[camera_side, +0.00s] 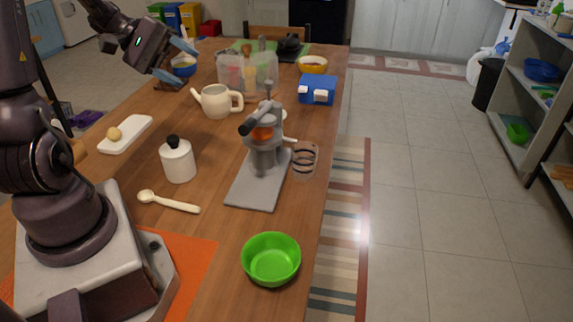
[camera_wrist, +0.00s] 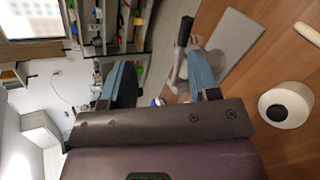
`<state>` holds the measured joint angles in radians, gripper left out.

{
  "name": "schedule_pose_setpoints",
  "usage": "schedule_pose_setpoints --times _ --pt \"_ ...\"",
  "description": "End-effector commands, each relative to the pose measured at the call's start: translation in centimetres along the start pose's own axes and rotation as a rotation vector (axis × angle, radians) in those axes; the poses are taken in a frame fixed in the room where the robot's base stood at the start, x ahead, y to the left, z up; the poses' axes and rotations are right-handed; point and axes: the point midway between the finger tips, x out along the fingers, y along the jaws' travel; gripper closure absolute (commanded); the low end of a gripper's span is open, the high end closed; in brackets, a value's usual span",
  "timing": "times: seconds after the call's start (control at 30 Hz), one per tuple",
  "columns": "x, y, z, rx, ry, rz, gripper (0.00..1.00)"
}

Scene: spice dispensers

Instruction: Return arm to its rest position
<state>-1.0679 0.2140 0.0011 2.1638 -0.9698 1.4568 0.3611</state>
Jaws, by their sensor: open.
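My gripper (camera_side: 177,62) is raised above the far left part of the table in the side view, with its blue fingers spread apart and nothing between them. In the wrist view my gripper (camera_wrist: 158,80) also shows two blue fingers apart, with an empty gap between them. My arm reaches up from its base at the left of the side view.
On the wooden table (camera_side: 225,285) stand a grey press (camera_side: 262,160), a cream teapot (camera_side: 219,101), a white jar (camera_side: 178,162), a green bowl (camera_side: 271,260), a spoon (camera_side: 170,202), a white board (camera_side: 126,134), a blue box (camera_side: 317,91) and a clear container (camera_side: 247,72).

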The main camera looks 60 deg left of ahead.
Motion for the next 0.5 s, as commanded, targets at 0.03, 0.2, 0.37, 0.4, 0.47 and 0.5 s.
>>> schedule_pose_setpoints --times 0.03,0.2,0.37,0.4,0.47,0.5 --pt "0.8 -0.7 1.1 0.014 0.007 -0.111 0.44" --pt "2.6 -2.7 4.6 0.172 0.077 -0.502 0.44" --pt "3.3 -2.8 7.7 0.486 0.191 -0.787 0.44" --pt "3.5 -2.5 8.5 0.587 0.222 -0.836 0.44" --pt "3.7 -1.9 9.7 0.747 0.266 -0.889 0.44" --pt "3.9 -1.4 10.6 0.85 0.289 -0.909 0.44"
